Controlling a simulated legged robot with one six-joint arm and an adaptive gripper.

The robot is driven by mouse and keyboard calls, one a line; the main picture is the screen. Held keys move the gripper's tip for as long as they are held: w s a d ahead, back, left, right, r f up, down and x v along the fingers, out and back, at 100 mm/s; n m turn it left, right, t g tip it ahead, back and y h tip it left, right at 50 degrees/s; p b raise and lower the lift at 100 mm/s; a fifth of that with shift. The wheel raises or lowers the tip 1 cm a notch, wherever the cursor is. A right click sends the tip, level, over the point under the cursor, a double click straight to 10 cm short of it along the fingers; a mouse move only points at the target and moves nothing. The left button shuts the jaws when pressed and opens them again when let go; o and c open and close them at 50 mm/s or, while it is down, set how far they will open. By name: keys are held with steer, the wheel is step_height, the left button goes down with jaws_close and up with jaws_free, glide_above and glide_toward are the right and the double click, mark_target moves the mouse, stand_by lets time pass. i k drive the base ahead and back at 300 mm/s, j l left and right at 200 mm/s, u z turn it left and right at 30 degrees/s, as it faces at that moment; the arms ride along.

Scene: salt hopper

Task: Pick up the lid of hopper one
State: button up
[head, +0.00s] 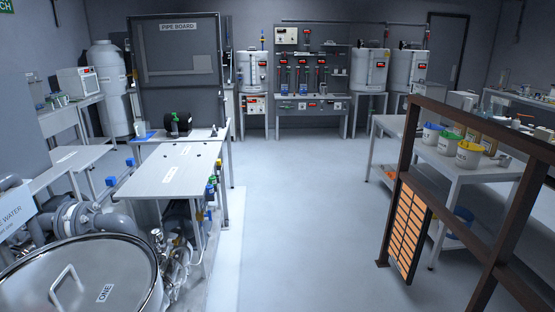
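The lid of hopper one (100,258) is a round, shiny grey disc at the bottom left of the head view, partly cut off by the frame's lower edge. It has a raised bar handle (66,283) left of its middle and a white label reading "ONE" (105,293). The lid lies flat on top of the hopper, whose body is mostly out of view. My gripper is not in view, so its state and its place relative to the lid do not show.
Grey pipes (90,217) and fittings stand close behind the lid. A white bench (170,180) stands beyond them. Clear floor (300,220) runs down the middle. A brown frame (400,180) and a table with coloured buckets (470,155) stand on the right.

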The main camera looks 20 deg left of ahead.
mark_target(102, 275)
steer(key=i+j+u, duration=0.1)
steer(key=i+u, duration=0.15)
steer(key=u, duration=0.15)
steer(key=i+u, duration=0.35)
steer(key=i+l+u, duration=0.1)
steer(key=u, duration=0.3)
steer(key=i+l+u, duration=0.2)
steer(key=i+u, duration=0.35)
steer(key=u, duration=0.2)
steer(key=i+u, duration=0.45)
steer(key=u, duration=0.3)
steer(key=i+l+u, duration=0.2)
steer(key=u, duration=0.2)
steer(key=i+l+u, duration=0.2)
